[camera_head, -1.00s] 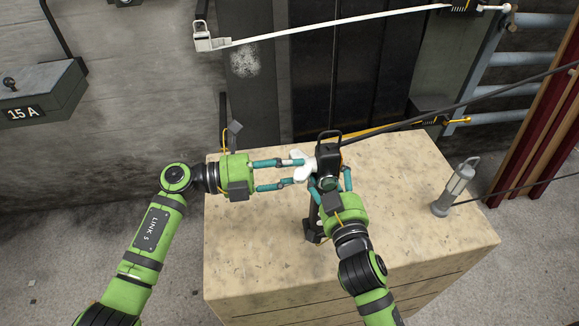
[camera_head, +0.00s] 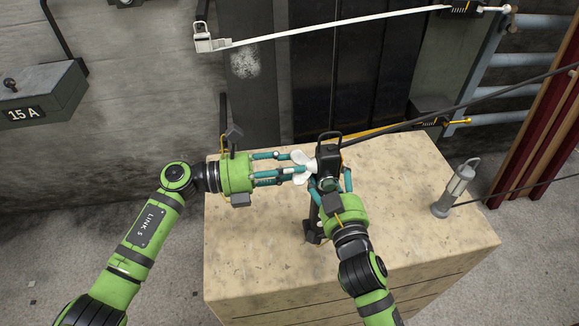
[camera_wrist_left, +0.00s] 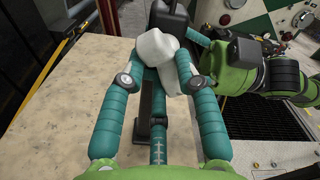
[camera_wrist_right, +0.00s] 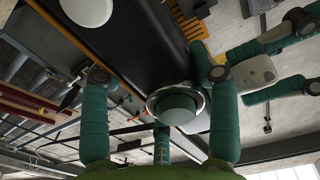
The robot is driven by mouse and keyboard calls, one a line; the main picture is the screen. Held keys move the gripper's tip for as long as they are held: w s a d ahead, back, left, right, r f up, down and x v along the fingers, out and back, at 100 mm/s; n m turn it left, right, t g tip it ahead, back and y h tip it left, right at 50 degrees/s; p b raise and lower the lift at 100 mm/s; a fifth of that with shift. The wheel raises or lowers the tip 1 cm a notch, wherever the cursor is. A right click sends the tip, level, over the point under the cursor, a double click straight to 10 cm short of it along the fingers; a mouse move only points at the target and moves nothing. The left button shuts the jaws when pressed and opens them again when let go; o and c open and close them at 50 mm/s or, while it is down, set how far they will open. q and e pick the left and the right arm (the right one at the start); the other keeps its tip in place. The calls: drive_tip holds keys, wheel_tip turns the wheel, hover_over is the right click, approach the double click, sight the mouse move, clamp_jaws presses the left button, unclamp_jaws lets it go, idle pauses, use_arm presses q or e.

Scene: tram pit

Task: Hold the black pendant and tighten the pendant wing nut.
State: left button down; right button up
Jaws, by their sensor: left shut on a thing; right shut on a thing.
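The black pendant (camera_head: 327,158) stands upright on the wooden crate, with a handle loop on top and a cable leading off to the upper right. The white wing nut (camera_head: 303,167) sits on the pendant's left side. My left gripper (camera_head: 297,168) is shut on the wing nut from the left. In the left wrist view the wing nut (camera_wrist_left: 155,47) lies between the fingertips, partly covering the pendant.
The crate top (camera_head: 260,255) is clear in front and to the left. A grey lantern-like lamp (camera_head: 456,190) stands at its right edge. A grey box marked 15 A (camera_head: 40,95) hangs on the left wall. Cables cross the upper right.

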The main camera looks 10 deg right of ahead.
use_arm(q)
drive_tip(key=m, duration=0.3)
drive_tip(key=shift+r+m, duration=0.1)
drive_tip(key=shift+m, duration=0.3)
drive_tip(key=shift+r+m, duration=0.1)
drive_tip(key=shift+m, duration=1.7)
drive_tip(key=c, duration=0.9)
unclamp_jaws()
drive_tip(key=a, duration=1.2)
